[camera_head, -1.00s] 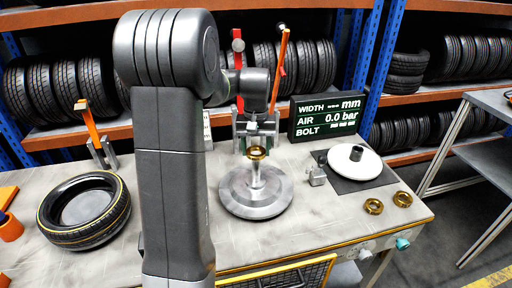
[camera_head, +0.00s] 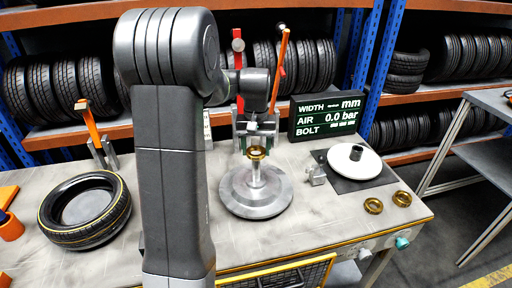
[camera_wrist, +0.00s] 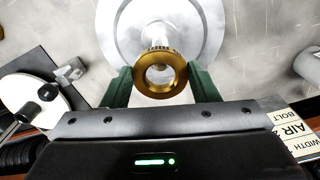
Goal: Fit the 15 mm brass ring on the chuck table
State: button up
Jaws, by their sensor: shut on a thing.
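My gripper (camera_head: 256,141) is shut on a brass ring (camera_head: 257,157), held at the top of the central post of the round grey chuck table (camera_head: 242,205). In the wrist view the ring (camera_wrist: 140,74) sits between the two green fingers of my gripper (camera_wrist: 160,82), with engraved marks on its edge. The chuck table's disc (camera_wrist: 205,35) and pale post show behind it. The ring's hole faces the wrist camera. I cannot tell whether the ring is around the post tip or just above it. Its size marking is not legible.
Two more brass rings (camera_head: 374,206) (camera_head: 402,198) lie at the table's right. A white disc with a black hub (camera_head: 355,160) rests on a dark mat. A display (camera_head: 326,116) reads AIR 0.0 bar. A tyre (camera_head: 118,215) lies at left. Orange-handled tools stand behind.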

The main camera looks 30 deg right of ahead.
aim_at(256, 180)
jog(key=shift+f+b, duration=3.1)
jog(key=shift+f, duration=2)
jog(key=o, duration=1.2)
notch_tip(256, 180, up, 14)
jog(key=shift+f, duration=0.1)
jog(key=shift+f, duration=0.1)
notch_tip(256, 180, down, 13)
jog(key=shift+f, duration=0.15)
